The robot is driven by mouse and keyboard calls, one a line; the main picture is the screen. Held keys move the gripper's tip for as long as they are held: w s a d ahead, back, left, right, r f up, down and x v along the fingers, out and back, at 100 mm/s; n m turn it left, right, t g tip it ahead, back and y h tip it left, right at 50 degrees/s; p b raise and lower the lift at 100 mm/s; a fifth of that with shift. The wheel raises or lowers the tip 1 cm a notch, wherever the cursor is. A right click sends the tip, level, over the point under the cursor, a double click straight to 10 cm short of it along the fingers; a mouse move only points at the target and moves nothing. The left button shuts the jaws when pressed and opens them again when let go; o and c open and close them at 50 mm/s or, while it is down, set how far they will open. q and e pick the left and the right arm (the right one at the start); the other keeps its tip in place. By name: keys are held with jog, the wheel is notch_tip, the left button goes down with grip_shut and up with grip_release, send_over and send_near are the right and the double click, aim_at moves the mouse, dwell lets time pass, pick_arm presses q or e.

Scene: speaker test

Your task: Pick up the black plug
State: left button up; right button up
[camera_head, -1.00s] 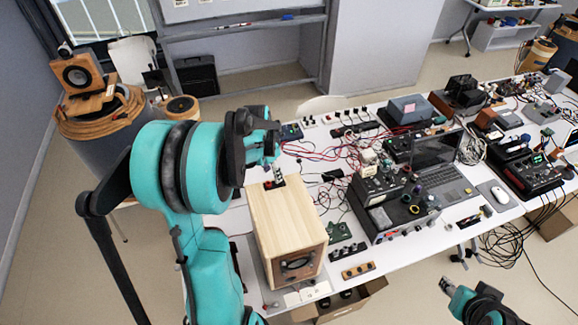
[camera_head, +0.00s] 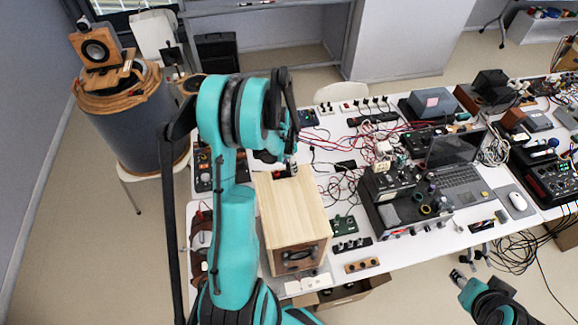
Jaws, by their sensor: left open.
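My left gripper (camera_head: 290,164) is at the far top edge of the wooden speaker box (camera_head: 290,212), pointing down, with its arm covering much of the area to its left. It is open. Small dark parts show around its fingertips at the box's back edge; I cannot tell whether one is the black plug. A small black block (camera_head: 345,166) lies on the table right of the box, among cables. Several black plugs (camera_head: 366,105) stand in a white power strip at the table's back. My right gripper (camera_head: 460,279) is at the lower right, off the table's front edge; its jaw opening is unclear.
An open laptop (camera_head: 462,184), stacked black devices (camera_head: 402,208) and tangled red and black wires (camera_head: 318,145) crowd the white table (camera_head: 405,250). A cardboard box (camera_head: 352,294) is below its front edge. A small wooden speaker (camera_head: 95,48) stands on a drum at left.

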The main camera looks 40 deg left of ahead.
pick_arm(q)
jog(key=shift+s, duration=0.1)
grip_shut()
jog(key=shift+r, duration=0.1)
jog(key=shift+r, duration=0.5)
notch_tip(320, 180, up, 3)
jog(key=shift+f+b, duration=0.15)
jog(key=shift+b, duration=0.3)
jog(key=w+d+r+b, duration=0.1)
jog(key=d+r, duration=0.6)
jog(key=d, duration=0.4)
jog(key=shift+w+d+b, duration=0.3)
jog(key=shift+d+b, duration=0.05)
jog(key=shift+r, duration=0.1)
